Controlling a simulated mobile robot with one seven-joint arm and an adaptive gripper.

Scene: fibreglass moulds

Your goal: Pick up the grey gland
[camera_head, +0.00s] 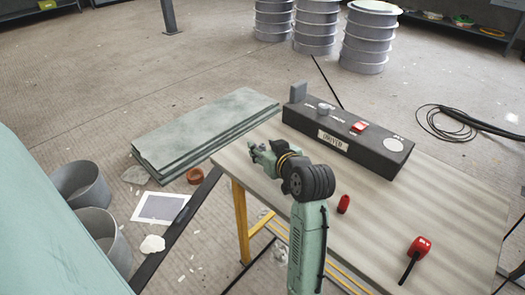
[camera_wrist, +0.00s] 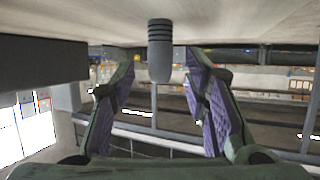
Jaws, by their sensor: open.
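The grey gland (camera_wrist: 160,58) shows in the wrist view as a short ribbed cylinder with a smooth, rounded end. The wrist picture appears upside down, so the gland stands on the table surface along the top edge. My gripper (camera_wrist: 162,78) is open, with one purple-padded finger on each side of the gland in the picture. I see no contact, and cannot tell how deep the gland lies between the fingers. In the head view my gripper (camera_head: 260,153) is low over the table's left end. The gland cannot be made out there, probably hidden by my gripper.
The table (camera_head: 450,205) carries a long dark box (camera_head: 360,150) just behind my gripper, also at left in the wrist view (camera_wrist: 40,62). A small red piece (camera_head: 343,204) and a red-headed tool (camera_head: 418,248) lie right of my arm. Green-grey sheets (camera_head: 205,125) lie beyond the table's left edge.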

